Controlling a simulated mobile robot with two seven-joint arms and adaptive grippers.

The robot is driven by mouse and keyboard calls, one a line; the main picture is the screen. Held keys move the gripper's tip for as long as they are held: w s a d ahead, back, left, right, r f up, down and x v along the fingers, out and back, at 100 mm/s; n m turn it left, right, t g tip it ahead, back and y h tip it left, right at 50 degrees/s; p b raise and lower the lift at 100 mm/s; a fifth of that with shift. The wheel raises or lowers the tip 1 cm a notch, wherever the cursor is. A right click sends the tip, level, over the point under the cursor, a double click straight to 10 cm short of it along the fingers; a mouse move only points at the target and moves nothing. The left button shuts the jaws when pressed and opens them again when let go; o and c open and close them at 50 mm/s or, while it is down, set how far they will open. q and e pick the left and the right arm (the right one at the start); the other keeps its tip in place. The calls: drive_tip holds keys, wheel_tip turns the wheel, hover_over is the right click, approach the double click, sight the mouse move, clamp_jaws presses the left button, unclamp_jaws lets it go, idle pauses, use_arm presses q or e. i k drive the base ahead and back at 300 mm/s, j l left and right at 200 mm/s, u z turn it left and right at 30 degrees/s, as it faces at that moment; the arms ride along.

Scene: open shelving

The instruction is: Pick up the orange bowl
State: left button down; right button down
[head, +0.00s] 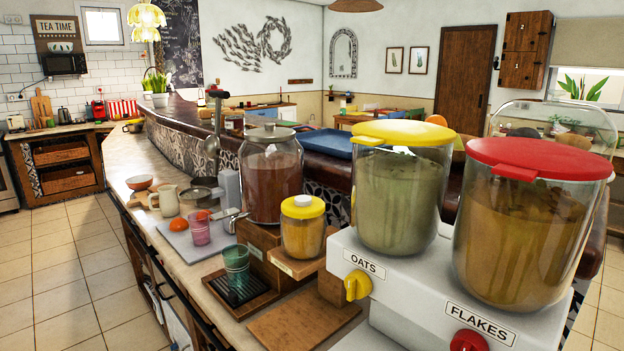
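A small orange bowl (139,184) sits on the long counter, left of centre in the head view. It is near the counter's left edge, behind a cream pitcher (166,200). It looks orange with a paler part, but it is small in the picture and its inside is hard to make out. Neither of my grippers shows in this view.
Oats (398,195) and flakes (530,225) dispensers fill the near right. A large glass jar (268,182), a yellow-lidded jar (303,235), cups, a pan and orange fruit crowd the counter. Tiled floor (75,260) at left is clear.

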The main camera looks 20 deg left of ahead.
sight(140, 184)
drive_tip(key=u, duration=1.8)
drive_tip(key=i+j+u, duration=0.1)
drive_tip(key=i+u, duration=0.45)
drive_tip(key=i, duration=3.45)
drive_tip(key=i+z, duration=0.1)
drive_tip(key=i, duration=0.4)
drive_tip(key=i+j+z, duration=0.1)
drive_tip(key=i, duration=0.45)
drive_tip(key=i+j, duration=0.2)
drive_tip(key=i, duration=0.3)
drive_tip(key=i+z, duration=0.1)
drive_tip(key=z, duration=1.9)
